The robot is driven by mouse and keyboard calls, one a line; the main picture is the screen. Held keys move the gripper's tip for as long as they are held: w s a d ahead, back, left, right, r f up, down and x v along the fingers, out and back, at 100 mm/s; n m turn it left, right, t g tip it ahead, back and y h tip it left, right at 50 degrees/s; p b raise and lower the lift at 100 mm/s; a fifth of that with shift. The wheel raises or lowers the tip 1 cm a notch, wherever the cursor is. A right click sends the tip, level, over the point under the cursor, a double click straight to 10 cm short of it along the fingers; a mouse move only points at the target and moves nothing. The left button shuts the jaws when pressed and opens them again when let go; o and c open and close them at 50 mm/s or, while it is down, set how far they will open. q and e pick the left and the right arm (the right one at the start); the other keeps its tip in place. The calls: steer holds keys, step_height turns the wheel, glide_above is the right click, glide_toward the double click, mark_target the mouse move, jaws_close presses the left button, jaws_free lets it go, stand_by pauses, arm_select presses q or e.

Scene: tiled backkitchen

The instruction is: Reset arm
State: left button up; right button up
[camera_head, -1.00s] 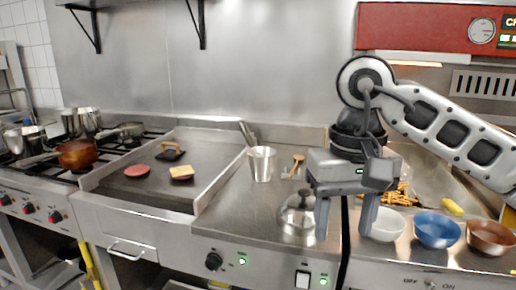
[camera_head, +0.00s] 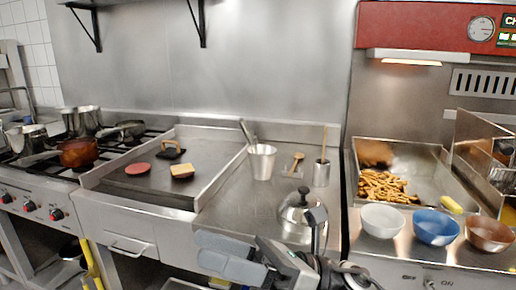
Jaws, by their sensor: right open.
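My right gripper (camera_head: 208,252) is low in the head view, in front of the counter's front edge. Its grey fingers point left, one above the other, and they are apart with nothing between them. The gripper body and wrist reach down to the bottom edge of the picture, where the rest of the arm is out of sight. My left gripper is not in view.
White (camera_head: 383,221), blue (camera_head: 436,228) and copper (camera_head: 489,234) bowls stand to the right, before the fries (camera_head: 385,187). The griddle (camera_head: 140,195) holds a patty (camera_head: 138,168) and bread (camera_head: 182,171).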

steer(key=w+d+f+m+t+h, duration=0.2)
steer(key=d+f+m+t+h, duration=0.35)
steer(key=m, duration=0.65)
steer(key=w+d+f+m+t+h, duration=0.2)
steer(key=f+m+t+h, duration=0.2)
steer(key=f+m+t, duration=0.5)
steer(key=w+d+f+m+t+h, duration=0.35)
steer(key=m+t+h, duration=0.2)
steer(key=m, duration=0.85)
steer(key=s+d+f+m+g+h, duration=0.2)
steer(key=s+f+m, duration=0.4)
steer(key=f, duration=0.3)
steer(key=s+d+f+m+g+h, duration=0.3)
steer(key=s+d+f+m+g, duration=0.2)
steer(key=f, duration=0.5)
steer(key=s+d+m, duration=0.1)
steer(key=s, duration=0.1)
steer(key=shift+s+m, duration=0.3)
steer(key=shift+s, duration=0.1)
